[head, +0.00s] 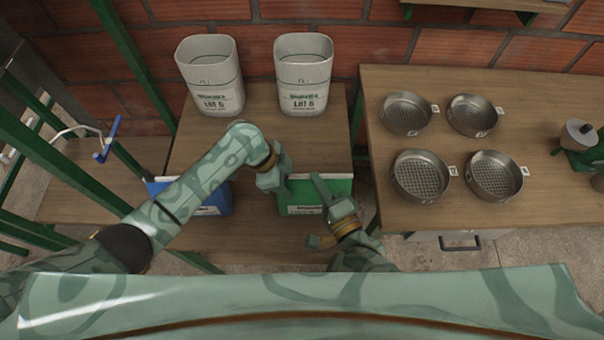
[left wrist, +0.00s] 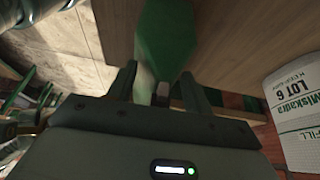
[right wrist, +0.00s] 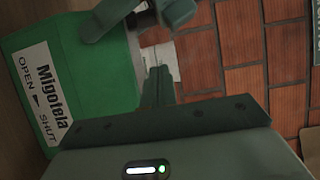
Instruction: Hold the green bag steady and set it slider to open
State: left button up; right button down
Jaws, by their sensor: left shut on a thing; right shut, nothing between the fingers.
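The green bag (head: 315,196) stands on the lower wooden surface below the two pails. In the right wrist view the bag (right wrist: 75,70) shows a white label reading "Migotela" and "OPEN", an arrow, "SHUT". My left gripper (head: 276,184) is at the bag's top left corner in the head view, shut on the bag's top edge. The left wrist view shows the green bag (left wrist: 165,45) between and beyond its fingers. The slider cannot be made out clearly; the grippers cover part of the top edge.
A blue bag (head: 212,198) stands left of the green one, partly behind my left arm. Two white pails, left (head: 210,80) and right (head: 303,75), stand behind. A table (head: 450,212) at right holds several metal sieves. A green frame post (head: 60,165) stands at left.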

pick_arm(q)
jog(key=shift+s+a+f, duration=0.1)
jog(key=shift+s+f, duration=0.15)
jog(key=shift+f, duration=0.05)
pick_arm(e)
jog(key=v, duration=0.7)
pick_arm(q)
jog(key=o, duration=1.4)
jog(key=shift+o, duration=0.2)
pick_arm(e)
jog(key=shift+d, duration=0.1)
pick_arm(q)
jog(key=shift+w+r, duration=0.1)
